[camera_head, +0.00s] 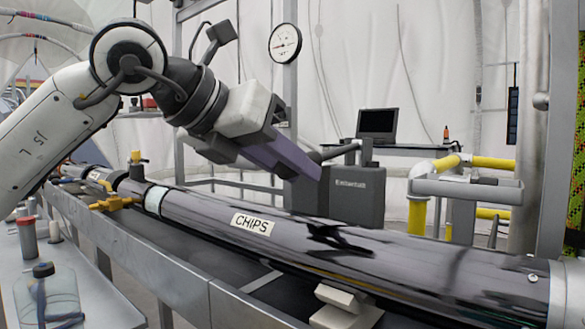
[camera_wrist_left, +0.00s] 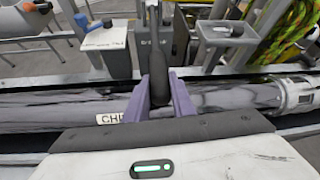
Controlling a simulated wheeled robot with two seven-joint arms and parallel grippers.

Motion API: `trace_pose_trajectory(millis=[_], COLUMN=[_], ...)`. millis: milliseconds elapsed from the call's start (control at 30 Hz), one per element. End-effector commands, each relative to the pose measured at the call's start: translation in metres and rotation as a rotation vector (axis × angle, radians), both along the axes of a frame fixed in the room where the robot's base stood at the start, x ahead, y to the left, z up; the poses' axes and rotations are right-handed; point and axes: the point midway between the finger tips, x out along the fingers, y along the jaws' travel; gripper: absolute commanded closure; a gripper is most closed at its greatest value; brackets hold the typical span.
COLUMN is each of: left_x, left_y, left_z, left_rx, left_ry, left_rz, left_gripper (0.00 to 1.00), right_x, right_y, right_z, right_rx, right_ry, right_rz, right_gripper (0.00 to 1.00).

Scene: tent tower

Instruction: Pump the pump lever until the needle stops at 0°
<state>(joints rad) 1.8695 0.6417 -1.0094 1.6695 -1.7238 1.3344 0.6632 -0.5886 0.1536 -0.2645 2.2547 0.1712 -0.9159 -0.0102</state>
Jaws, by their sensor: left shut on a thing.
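The pump (camera_head: 350,198) is a grey box behind the long dark tube. Its pump lever (camera_head: 334,151) sticks out to the left, close to level. My left gripper (camera_head: 312,166) reaches over the tube and is shut on the lever's outer end. In the left wrist view, the dark lever grip (camera_wrist_left: 159,72) sits between the purple fingers. The round white gauge (camera_head: 285,43) hangs on a post at the upper middle. Its needle is too small to read exactly. My right gripper is in neither view.
The tube labelled CHIPS (camera_head: 190,208) runs across the front on a metal rail frame. Pale blocks (camera_head: 345,311) sit by its near side. A laptop (camera_head: 378,125) stands behind the pump. A grey tray (camera_head: 468,190) and yellow pipes (camera_head: 418,216) are to the right. A bottle (camera_head: 48,296) stands at front left.

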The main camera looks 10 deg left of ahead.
Motion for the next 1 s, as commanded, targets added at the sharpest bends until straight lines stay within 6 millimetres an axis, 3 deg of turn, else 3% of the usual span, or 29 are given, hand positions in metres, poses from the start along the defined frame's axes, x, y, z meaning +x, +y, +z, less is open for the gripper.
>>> trace_pose_trajectory(millis=[33,133,533,800,1000], left_x=[0.000,0.000,-0.005,-0.040,-0.063], left_y=[0.000,0.000,0.004,0.029,0.045], left_z=[-0.001,-0.001,0.004,0.030,0.046], left_rx=[0.001,0.001,0.000,0.000,0.000], left_ry=[0.000,0.000,-0.001,-0.003,-0.002], left_rz=[-0.002,-0.001,0.000,0.001,0.000], left_gripper=[0.76,0.59,0.59,0.59,0.59], right_x=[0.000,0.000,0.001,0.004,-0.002], right_y=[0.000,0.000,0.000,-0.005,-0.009], right_z=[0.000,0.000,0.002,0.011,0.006], right_rx=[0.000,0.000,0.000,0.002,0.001], right_ry=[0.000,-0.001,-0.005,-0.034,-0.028], right_rz=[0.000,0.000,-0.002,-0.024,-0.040], right_gripper=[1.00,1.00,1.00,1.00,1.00])
